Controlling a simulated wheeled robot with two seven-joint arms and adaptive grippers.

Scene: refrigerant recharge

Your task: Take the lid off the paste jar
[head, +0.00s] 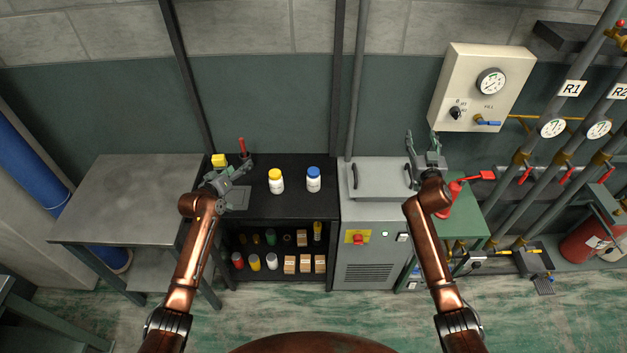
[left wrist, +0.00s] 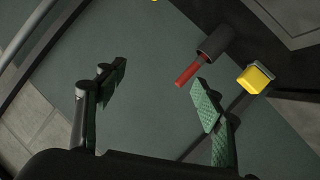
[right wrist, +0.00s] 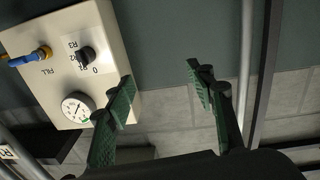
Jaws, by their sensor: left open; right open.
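Two white jars stand upright on the black bench in the head view: a yellow-lidded jar (head: 276,181) and a blue-lidded jar (head: 314,180). Both lids are on. Their labels are too small to read, so I cannot tell which is the paste jar. My left gripper (head: 224,180) is open and empty, above the bench's left end, left of both jars. In the left wrist view its fingers (left wrist: 158,86) are spread with nothing between them. My right gripper (head: 425,148) is open and empty above the grey cabinet's right side. Its spread fingers also show in the right wrist view (right wrist: 161,80).
A red-handled tool in a dark holder (left wrist: 213,45) and a yellow block (left wrist: 257,78) are near my left gripper. The black bench (head: 295,210) has shelves of small jars and boxes below. A grey lidded cabinet (head: 376,178) stands right of it, a steel table (head: 130,200) left.

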